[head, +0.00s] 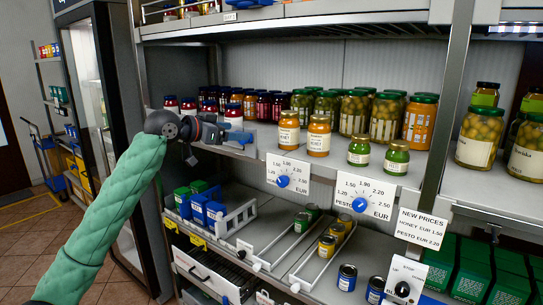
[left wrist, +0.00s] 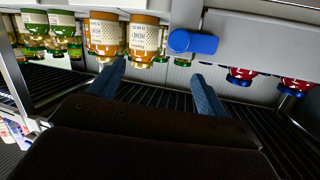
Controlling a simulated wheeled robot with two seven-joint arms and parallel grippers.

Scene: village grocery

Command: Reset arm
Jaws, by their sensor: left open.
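My left arm, in a green sleeve, comes in from the left in the head view. Its gripper (head: 236,138) is at the front edge of the middle shelf (head: 270,146), left of the two honey jars (head: 289,130). In the left wrist view, the gripper's two blue fingers (left wrist: 158,82) stand apart with nothing between them. The honey jars (left wrist: 125,38) appear upside down there, beyond the fingers. A blue piece (left wrist: 193,42) on the shelf edge shows beside them. My right gripper is not in view.
Green-lidded jars (head: 382,118) stand behind the honey, and two small pesto jars (head: 365,152) at the front. Dial cards (head: 365,196) hang from the shelf edge. Below are blue and green boxes (head: 198,208) and a control box (head: 404,282). Floor (head: 25,245) is open at left.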

